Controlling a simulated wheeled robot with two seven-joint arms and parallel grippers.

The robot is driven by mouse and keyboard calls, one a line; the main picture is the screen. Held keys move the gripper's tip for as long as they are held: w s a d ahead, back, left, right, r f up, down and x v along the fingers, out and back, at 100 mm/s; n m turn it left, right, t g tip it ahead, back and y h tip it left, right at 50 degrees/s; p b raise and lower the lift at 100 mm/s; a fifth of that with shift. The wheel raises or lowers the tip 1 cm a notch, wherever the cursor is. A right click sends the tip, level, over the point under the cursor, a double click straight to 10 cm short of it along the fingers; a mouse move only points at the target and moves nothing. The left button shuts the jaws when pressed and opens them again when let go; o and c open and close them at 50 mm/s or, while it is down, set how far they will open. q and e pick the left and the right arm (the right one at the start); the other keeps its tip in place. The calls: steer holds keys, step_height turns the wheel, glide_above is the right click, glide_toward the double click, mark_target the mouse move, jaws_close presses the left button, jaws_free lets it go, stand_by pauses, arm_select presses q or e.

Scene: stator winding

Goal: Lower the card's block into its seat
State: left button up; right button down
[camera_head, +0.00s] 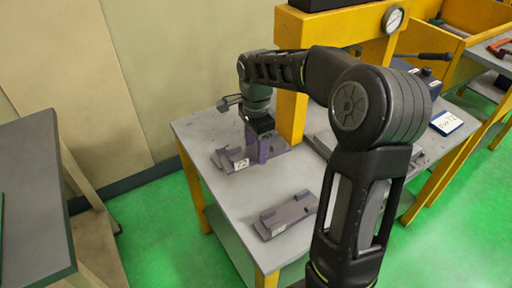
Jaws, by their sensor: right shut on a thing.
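My right gripper (261,127) points down at the far left part of the grey table and is shut on a purple-grey block (266,150). The block is at a grey seat fixture (222,160) with a small white label on its front. I cannot tell whether the block touches the seat, as the gripper and the small size hide the contact. My left gripper is not in view.
A second grey fixture (288,214) lies empty nearer the front of the table (240,205). A yellow press frame (292,112) with a round gauge (393,20) rises close behind the gripper. My right arm covers the table's middle right.

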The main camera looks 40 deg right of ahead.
steer(key=w+a+n, duration=0.1)
steer(key=a+n, duration=0.2)
steer(key=w+a+f+n, duration=0.1)
steer(key=w+a+n, duration=0.1)
steer(key=a+n, duration=0.1)
steer(key=w+a+f+n, duration=0.1)
steer(key=a+n, duration=0.2)
steer(key=n, duration=0.1)
steer(key=shift+w+f, duration=0.1)
steer(key=shift+w, duration=0.15)
steer(key=w+a+f+n, duration=0.2)
steer(key=a+n, duration=0.7)
steer(key=n, duration=0.1)
steer(key=shift+w+a, duration=0.15)
steer(key=shift+a, duration=0.15)
steer(key=shift+f, duration=0.1)
